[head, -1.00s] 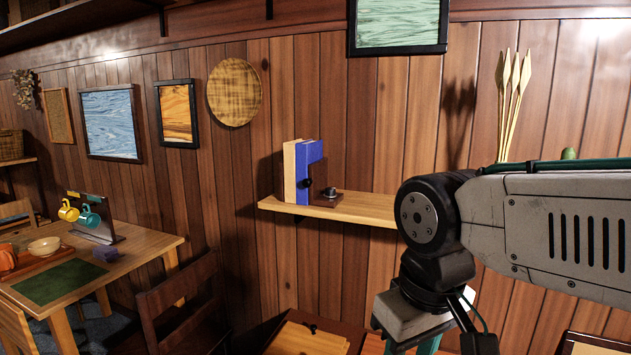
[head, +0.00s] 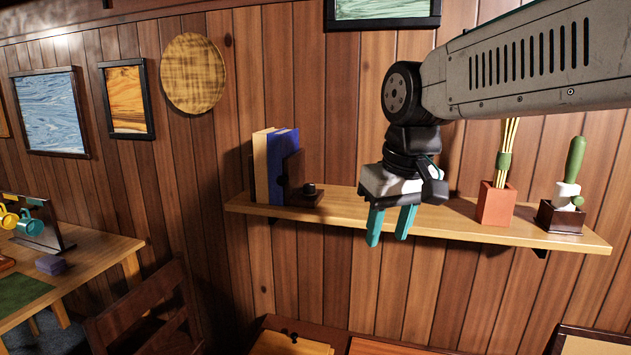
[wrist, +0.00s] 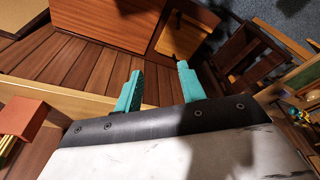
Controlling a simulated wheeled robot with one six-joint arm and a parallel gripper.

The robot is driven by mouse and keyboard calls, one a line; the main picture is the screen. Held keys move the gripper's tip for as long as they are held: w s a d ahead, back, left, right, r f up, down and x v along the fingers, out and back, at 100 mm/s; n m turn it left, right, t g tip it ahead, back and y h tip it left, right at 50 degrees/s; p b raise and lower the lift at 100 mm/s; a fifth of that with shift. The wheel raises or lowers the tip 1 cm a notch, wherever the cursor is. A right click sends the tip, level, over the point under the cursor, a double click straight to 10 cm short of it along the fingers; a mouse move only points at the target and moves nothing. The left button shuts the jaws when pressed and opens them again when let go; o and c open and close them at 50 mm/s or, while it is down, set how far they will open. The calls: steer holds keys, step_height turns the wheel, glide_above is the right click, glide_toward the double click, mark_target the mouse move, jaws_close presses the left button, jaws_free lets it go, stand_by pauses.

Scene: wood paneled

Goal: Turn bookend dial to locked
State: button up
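The dark wooden bookend (head: 299,180) stands on the left part of the wall shelf, against the right side of a blue book (head: 282,168) and a tan book (head: 261,168). A black dial knob (head: 309,189) sits on the bookend's base. Its setting is too small to read. My gripper (head: 389,240) has two teal fingers pointing down, apart and empty, in front of the shelf and to the right of the bookend. In the wrist view the fingers (wrist: 160,82) are spread with nothing between them; the bookend is not visible there.
A chair (head: 150,310) and a table with mugs stand at lower left.

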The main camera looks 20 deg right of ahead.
steer(key=w+r+t, duration=0.1)
steer(key=w+r, duration=0.3)
steer(key=w, duration=1.2)
steer(key=n+t, duration=0.1)
glide_toward(309, 184)
steer(key=shift+y, duration=0.3)
steer(key=x, duration=0.8)
steer(key=shift+d+f, duration=0.25)
steer(key=shift+f, duration=0.1)
steer(key=shift+c, duration=0.3)
steer(key=c, duration=0.6)
